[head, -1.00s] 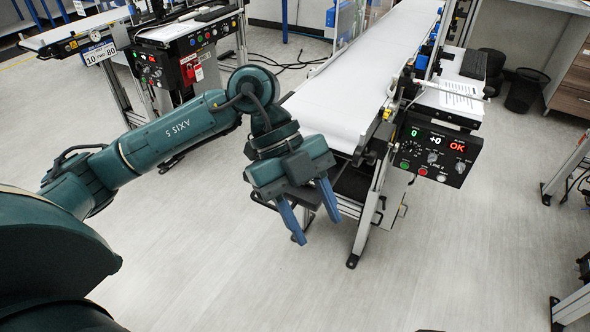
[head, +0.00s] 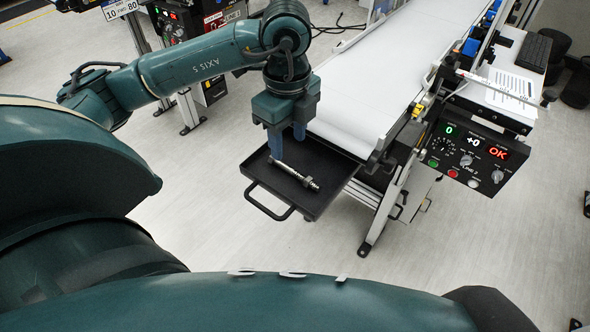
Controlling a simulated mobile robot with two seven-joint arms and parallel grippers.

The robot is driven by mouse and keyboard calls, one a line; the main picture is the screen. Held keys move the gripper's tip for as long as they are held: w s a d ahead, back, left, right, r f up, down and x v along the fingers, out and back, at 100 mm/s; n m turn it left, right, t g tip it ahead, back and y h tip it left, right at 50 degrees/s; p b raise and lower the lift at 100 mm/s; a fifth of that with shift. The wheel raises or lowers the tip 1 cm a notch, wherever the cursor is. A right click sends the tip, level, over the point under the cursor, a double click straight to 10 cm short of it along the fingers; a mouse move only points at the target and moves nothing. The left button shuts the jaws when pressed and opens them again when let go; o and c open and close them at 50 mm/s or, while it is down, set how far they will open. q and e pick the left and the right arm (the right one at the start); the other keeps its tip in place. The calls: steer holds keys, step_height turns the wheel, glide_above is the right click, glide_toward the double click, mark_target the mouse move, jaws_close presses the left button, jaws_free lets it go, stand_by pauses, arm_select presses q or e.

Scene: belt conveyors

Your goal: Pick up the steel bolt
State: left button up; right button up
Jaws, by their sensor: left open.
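The steel bolt (head: 296,175) lies in a black tray (head: 330,196) at the near end of the belt conveyor. It lies slantwise, its right end nearer to me. My left gripper (head: 287,145) points down over the tray's far left part, with its blue fingers apart and nothing seen between them. The fingers are close to the bolt's far left end and partly in line with it. I cannot tell whether they touch it. My right gripper is not in view.
The white conveyor belt (head: 375,85) runs away behind the tray. The floor in front of the tray is clear.

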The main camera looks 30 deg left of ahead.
mark_target(287, 165)
arm_select(q)
steer(key=shift+s+a+f+p, duration=0.1)
steer(key=shift+f+p, duration=0.15)
steer(key=shift+f, duration=1.3)
steer(key=shift+a+f+p, duration=0.1)
steer(key=shift+f+p, duration=0.1)
steer(key=shift+f, duration=1.3)
steer(key=shift+c, duration=0.4)
jaws_close()
